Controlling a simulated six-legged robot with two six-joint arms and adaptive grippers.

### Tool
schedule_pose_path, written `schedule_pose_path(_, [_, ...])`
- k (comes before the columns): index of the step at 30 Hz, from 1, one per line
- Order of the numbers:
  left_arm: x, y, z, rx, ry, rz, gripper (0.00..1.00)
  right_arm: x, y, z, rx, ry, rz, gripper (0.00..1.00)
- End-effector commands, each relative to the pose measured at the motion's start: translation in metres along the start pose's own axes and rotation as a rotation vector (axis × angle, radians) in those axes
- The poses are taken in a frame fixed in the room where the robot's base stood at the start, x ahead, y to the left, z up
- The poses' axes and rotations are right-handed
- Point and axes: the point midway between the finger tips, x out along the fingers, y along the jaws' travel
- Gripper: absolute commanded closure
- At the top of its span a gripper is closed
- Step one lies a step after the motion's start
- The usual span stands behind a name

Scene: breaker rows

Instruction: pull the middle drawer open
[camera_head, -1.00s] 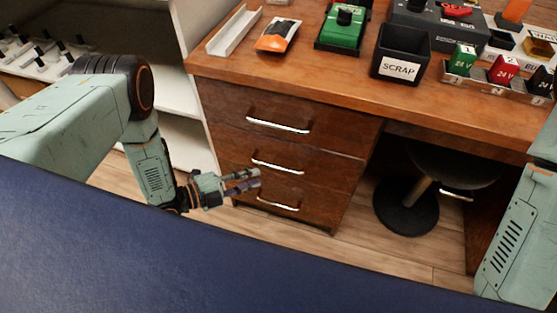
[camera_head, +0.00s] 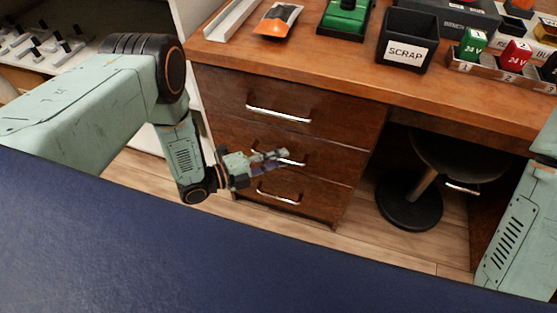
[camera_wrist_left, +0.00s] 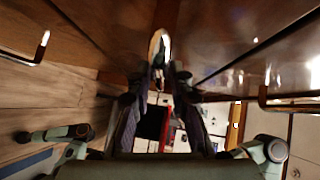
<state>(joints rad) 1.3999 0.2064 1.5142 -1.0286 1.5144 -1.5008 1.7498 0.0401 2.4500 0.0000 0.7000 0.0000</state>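The brown middle drawer (camera_head: 330,165) sits flush in the wooden desk pedestal, between the top drawer (camera_head: 340,125) and the bottom drawer (camera_head: 315,196). Its pale bar handle (camera_head: 297,162) is partly hidden by my left gripper (camera_head: 282,157), which reaches in from the left. In the left wrist view this handle (camera_wrist_left: 158,45) lies straight ahead, in line with the gap between the left gripper's fingertips (camera_wrist_left: 161,70). The fingers are apart; I cannot tell whether they touch the handle. My right gripper is out of view.
The top drawer handle (camera_head: 279,114) and bottom drawer handle (camera_head: 277,196) lie above and below. A round-based stool (camera_head: 410,205) stands under the desk to the right. The desktop (camera_head: 330,62) holds a scrap bin (camera_head: 405,52). Bare floor (camera_head: 375,245) lies before the drawers.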

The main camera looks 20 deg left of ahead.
Motion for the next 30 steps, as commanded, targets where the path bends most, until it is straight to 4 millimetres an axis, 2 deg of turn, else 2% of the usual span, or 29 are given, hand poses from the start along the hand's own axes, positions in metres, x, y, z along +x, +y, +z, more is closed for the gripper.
schedule_pose_path(10, [0.0060, -0.0007, 0.0009, 0.000, -0.002, 0.000, 0.80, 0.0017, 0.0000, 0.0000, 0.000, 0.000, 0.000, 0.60])
schedule_pose_path(18, [0.0057, -0.0006, 0.0008, 0.000, -0.001, 0.000, 1.00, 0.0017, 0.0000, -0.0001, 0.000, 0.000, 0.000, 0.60])
schedule_pose_path(30, [0.0056, -0.0005, 0.0008, -0.001, -0.001, 0.000, 1.00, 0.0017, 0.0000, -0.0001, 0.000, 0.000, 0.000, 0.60])
